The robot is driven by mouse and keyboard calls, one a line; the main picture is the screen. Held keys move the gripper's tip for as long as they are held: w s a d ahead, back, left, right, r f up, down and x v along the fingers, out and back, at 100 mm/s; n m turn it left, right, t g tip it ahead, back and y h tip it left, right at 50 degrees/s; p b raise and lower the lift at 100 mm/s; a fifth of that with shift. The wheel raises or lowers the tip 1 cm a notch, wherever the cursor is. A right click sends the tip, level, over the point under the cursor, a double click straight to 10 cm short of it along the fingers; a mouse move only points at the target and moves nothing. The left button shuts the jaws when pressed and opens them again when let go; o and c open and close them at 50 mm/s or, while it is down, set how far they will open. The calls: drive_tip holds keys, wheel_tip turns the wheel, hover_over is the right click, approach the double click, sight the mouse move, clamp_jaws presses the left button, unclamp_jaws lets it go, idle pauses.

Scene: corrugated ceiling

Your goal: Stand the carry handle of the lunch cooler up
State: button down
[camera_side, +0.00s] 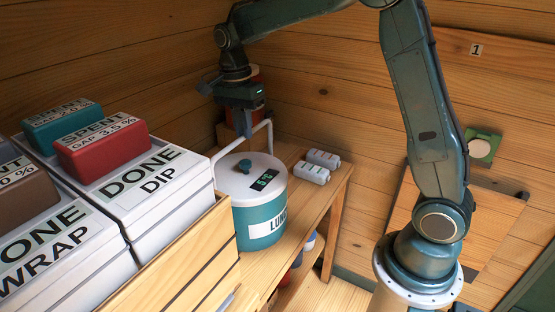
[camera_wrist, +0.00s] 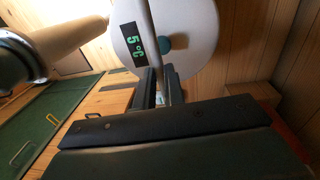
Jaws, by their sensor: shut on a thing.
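The lunch cooler (camera_side: 262,220) is a teal drum with a white lid (camera_side: 240,185), a teal knob (camera_side: 245,166) and a small green-lit display (camera_side: 265,180). It stands upright on a wooden bench. Its white carry handle (camera_side: 226,150) rises above the lid and looks close to upright; any slight lean is hard to judge. My gripper (camera_side: 246,132) is shut on the handle's crossbar, above the lid. In the wrist view the handle (camera_wrist: 149,30) runs between my two fingers (camera_wrist: 161,85), with the lid (camera_wrist: 195,35) beyond; the fingers hide part of the bar.
White bins (camera_side: 130,190) marked DONE, with red and teal boxes on top, stand close at the left behind a wooden crate wall (camera_side: 190,255). Two pale grey blocks (camera_side: 316,166) lie right of the cooler. A red container (camera_side: 256,75) stands behind my gripper.

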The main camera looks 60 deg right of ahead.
drive_tip(key=shift+w+f, duration=0.1)
drive_tip(key=c, duration=1.5)
unclamp_jaws()
drive_tip(key=shift+w+r, duration=0.2)
drive_tip(key=shift+r, duration=1.75)
drive_tip(key=shift+w+r, duration=0.15)
drive_tip(key=shift+r, duration=1.75)
drive_tip(key=shift+w+r, duration=0.2)
drive_tip(key=shift+r, duration=1.75)
drive_tip(key=shift+a+r, duration=0.1)
drive_tip(key=shift+r, duration=0.95)
